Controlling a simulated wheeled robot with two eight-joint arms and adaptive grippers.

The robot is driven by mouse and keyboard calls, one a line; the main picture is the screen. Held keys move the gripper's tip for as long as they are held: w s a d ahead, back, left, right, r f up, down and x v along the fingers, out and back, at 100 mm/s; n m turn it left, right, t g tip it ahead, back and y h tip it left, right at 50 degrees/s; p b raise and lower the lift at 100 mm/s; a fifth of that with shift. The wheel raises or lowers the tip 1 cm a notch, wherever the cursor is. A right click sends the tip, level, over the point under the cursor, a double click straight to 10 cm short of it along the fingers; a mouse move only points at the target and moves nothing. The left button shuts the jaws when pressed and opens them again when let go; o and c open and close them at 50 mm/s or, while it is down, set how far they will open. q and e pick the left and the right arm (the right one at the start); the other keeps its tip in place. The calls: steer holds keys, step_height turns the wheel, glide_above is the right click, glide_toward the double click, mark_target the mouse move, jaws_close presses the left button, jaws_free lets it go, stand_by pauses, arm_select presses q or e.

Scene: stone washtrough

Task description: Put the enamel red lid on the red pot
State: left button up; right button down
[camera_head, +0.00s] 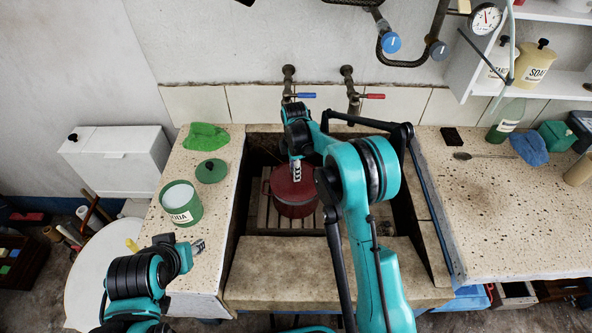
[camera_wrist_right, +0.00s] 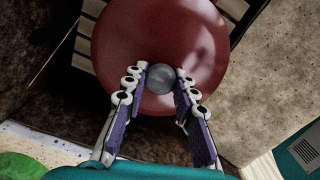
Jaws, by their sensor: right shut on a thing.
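The red lid (camera_head: 283,184) is over the red pot (camera_head: 296,209), which stands on a slatted wooden rack inside the stone trough. In the head view the lid looks level and close to the pot's rim; I cannot tell whether they touch. In the right wrist view the lid (camera_wrist_right: 160,35) fills the middle and hides the pot. My right gripper (camera_head: 297,178) points down at the lid, its fingers shut on the grey knob (camera_wrist_right: 160,79). My left gripper (camera_head: 198,246) is empty above the left stone counter, seen too small to tell its opening.
On the left counter are a green soda tin (camera_head: 182,208), a green lid (camera_head: 211,171) and a green cloth (camera_head: 206,137). Two taps (camera_head: 347,82) rise behind the trough. The right counter (camera_head: 500,215) is mostly clear, with a spoon (camera_head: 475,156) and bottles towards its back.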

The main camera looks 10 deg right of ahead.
steer(key=shift+f+b, duration=0.4)
steer(key=shift+f, duration=0.05)
stand_by(1.1)
steer(key=shift+f+b, duration=0.3)
steer(key=shift+f, duration=0.15)
steer(key=shift+f, duration=0.1)
stand_by(1.2)
steer(key=c, duration=1.1)
jaws_free()
steer(key=shift+c, duration=0.2)
steer(key=shift+o, duration=0.4)
steer(key=o, duration=0.4)
